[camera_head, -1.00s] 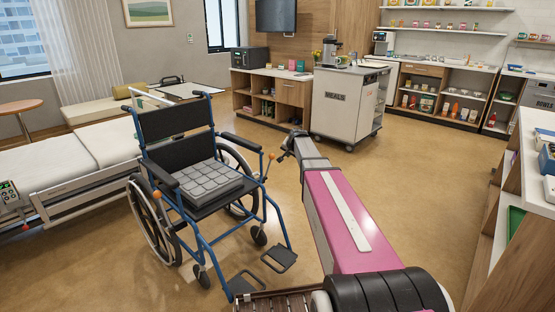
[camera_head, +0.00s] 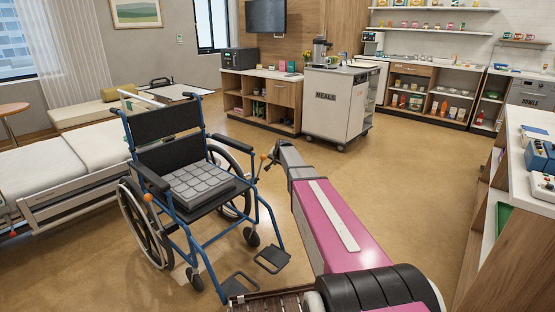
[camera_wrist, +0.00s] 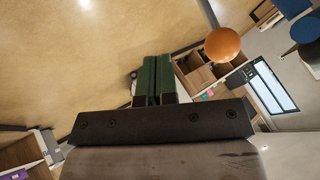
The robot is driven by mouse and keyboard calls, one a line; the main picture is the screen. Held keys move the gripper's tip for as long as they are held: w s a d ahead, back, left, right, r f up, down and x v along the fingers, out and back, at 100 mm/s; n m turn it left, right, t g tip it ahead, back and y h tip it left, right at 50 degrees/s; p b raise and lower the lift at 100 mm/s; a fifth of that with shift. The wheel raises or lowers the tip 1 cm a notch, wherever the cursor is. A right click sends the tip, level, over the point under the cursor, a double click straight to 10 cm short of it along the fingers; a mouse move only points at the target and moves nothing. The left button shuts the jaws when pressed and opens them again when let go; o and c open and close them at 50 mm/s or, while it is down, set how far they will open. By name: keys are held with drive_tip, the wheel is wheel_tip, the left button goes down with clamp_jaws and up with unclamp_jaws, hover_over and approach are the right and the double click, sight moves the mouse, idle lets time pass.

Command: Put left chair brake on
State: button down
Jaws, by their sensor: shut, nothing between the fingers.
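A blue-framed wheelchair (camera_head: 185,190) with black seat and back stands left of centre in the head view, facing toward me and to the right. One orange brake knob (camera_head: 149,197) is by its near-left wheel. Another orange knob (camera_head: 263,156) stands on a lever at the picture-right side, which is the chair's own left. My gripper (camera_head: 268,166) is right beside this knob. In the wrist view an orange ball (camera_wrist: 222,45) is right of and beyond the green fingers (camera_wrist: 156,80), which are together and empty. I cannot tell whether they touch the lever.
A grey cushion (camera_head: 197,184) lies on the seat. Footrests (camera_head: 271,259) stick out toward my base. The bed (camera_head: 70,170) is behind and left of the chair. A meal cart (camera_head: 337,105) stands farther back. A counter (camera_head: 520,180) is at right. The floor between is clear.

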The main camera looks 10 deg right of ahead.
drive_tip(key=shift+w+a+r, duration=0.2)
drive_tip(key=shift+w+a, duration=0.45)
drive_tip(key=shift+a, duration=0.1)
drive_tip(key=shift+w+a+r, duration=0.2)
drive_tip(key=shift+w+a, duration=0.4)
drive_tip(key=shift+a, duration=0.15)
drive_tip(key=shift+w, duration=0.1)
drive_tip(key=shift+g+h, duration=0.4)
drive_tip(key=shift+w+a+r, duration=0.5)
drive_tip(key=shift+w+a, duration=0.2)
drive_tip(key=shift+w, duration=0.15)
drive_tip(key=shift+w+a+r, duration=0.45)
drive_tip(key=shift+w+a, duration=0.25)
drive_tip(key=shift+w, duration=0.1)
